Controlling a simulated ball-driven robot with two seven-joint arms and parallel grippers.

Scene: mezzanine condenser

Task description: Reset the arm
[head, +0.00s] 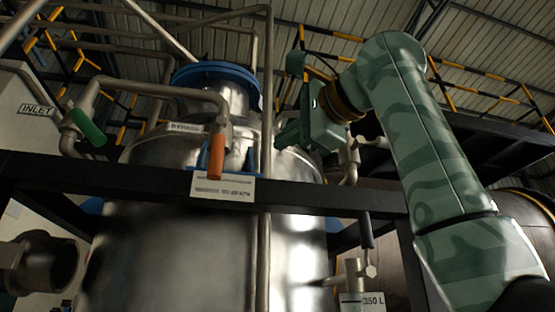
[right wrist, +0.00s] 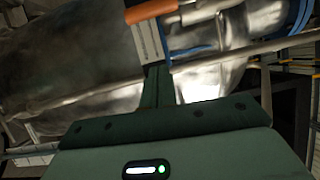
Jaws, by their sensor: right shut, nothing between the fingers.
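My right arm (head: 420,140), in green camouflage, rises from the lower right of the head view and bends over at the top. Its gripper (head: 284,136) points left in front of the upper right of the steel tank (head: 180,255). In the right wrist view the two green fingers (right wrist: 157,84) are together, with nothing seen between them. Beyond them, the tank's shiny metal fills much of that view. I cannot tell how far the fingertips are from the tank or pipe. My left gripper is not in view.
A dark beam (head: 100,181) crosses before the tank, with a white label (head: 223,188). An orange handle (head: 216,157) and a green handle (head: 88,127) sit on pipes. A vertical pipe (head: 267,90) stands left of the gripper. Yellow-black railings (head: 470,70) are behind.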

